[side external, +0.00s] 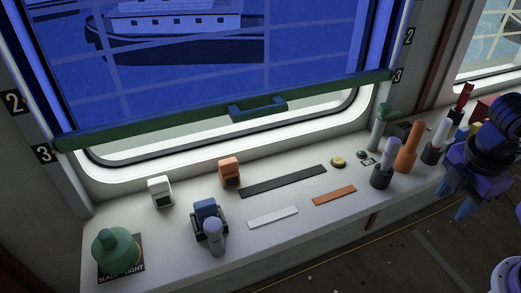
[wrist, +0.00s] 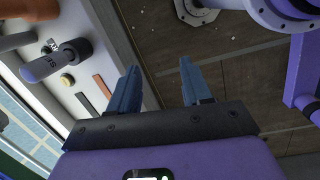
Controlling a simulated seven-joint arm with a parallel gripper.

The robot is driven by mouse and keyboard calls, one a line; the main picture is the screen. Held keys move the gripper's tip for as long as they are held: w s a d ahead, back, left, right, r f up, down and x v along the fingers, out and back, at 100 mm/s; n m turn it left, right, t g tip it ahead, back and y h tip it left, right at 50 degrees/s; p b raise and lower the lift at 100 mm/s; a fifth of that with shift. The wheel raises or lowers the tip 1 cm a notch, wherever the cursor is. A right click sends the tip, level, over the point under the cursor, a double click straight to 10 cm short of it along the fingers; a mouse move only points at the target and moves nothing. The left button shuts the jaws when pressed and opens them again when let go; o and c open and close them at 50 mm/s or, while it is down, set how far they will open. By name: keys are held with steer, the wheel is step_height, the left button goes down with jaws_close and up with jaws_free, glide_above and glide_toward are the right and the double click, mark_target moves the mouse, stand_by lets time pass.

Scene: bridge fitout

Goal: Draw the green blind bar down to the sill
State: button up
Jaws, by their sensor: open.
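The green blind bar (side external: 170,122) runs along the lower edge of a blue see-through blind (side external: 300,65) in the side view. It lies beside the marks numbered 3 on both window posts, with a strip of bare window below it. A green handle (side external: 258,107) sits at its middle. The white sill (side external: 300,215) is below, apart from the bar. My gripper (side external: 458,200) is at the right, in front of the sill and well away from the bar. In the wrist view my gripper (wrist: 160,72) has its blue fingers apart with nothing between them.
Upright levers, including an orange one (side external: 408,147) and a grey-topped one (side external: 384,160), crowd the sill's right end near my gripper. Flat strips lie mid-sill.

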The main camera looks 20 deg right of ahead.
steer(key=w+a+n+t+h, duration=0.4)
steer(key=w+a+n+h, duration=0.1)
steer(key=w+n, duration=0.55)
steer(key=n+t+h, duration=0.1)
steer(key=n+t, duration=1.3)
steer(key=n, duration=0.8)
glide_toward(261, 116)
steer(key=x, duration=1.1)
steer(key=shift+w, duration=0.2)
jaws_close()
